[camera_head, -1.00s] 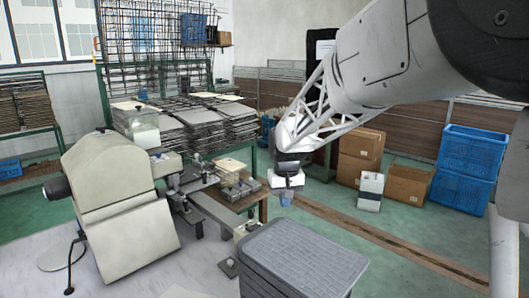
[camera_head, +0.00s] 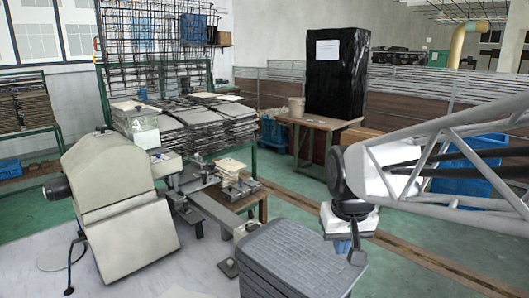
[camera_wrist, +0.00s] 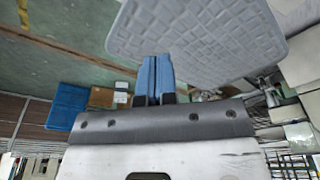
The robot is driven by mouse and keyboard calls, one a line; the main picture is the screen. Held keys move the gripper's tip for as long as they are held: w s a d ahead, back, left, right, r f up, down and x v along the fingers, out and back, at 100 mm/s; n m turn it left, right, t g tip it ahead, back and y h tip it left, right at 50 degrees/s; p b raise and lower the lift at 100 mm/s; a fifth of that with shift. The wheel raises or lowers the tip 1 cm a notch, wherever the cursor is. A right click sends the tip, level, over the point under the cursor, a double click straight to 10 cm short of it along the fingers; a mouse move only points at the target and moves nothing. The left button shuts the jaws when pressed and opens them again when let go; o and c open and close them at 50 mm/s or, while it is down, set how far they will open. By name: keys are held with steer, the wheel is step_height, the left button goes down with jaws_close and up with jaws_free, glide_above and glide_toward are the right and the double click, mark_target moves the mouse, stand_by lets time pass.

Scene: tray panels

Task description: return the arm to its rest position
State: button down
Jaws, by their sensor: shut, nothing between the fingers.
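My gripper (camera_head: 356,252) is at the lower right of the head view, beside the right corner of the stack of grey tray panels. In the wrist view its blue fingers (camera_wrist: 154,72) are pressed together with nothing between them. The stack of grey panels (camera_head: 300,262) stands at the bottom middle of the head view. Its quilted top also fills the upper part of the wrist view (camera_wrist: 195,28). My gripper looks apart from the stack, but the exact gap cannot be told.
A large beige machine (camera_head: 115,205) stands at the left with a small work table (camera_head: 222,200). A black-wrapped block (camera_head: 338,72) stands on a table behind. A blue crate (camera_wrist: 67,105) and cardboard boxes (camera_wrist: 102,97) sit on the floor. Green floor beyond the stack is open.

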steer(key=s+d+f, duration=0.1)
steer(key=s, duration=0.6)
steer(key=s+d+f, duration=0.1)
steer(key=s+f, duration=0.1)
steer(key=s, duration=0.5)
steer(key=shift+d+f+m+t, duration=0.2)
steer(key=shift+d+m+t, duration=0.1)
steer(key=shift+d+m, duration=0.1)
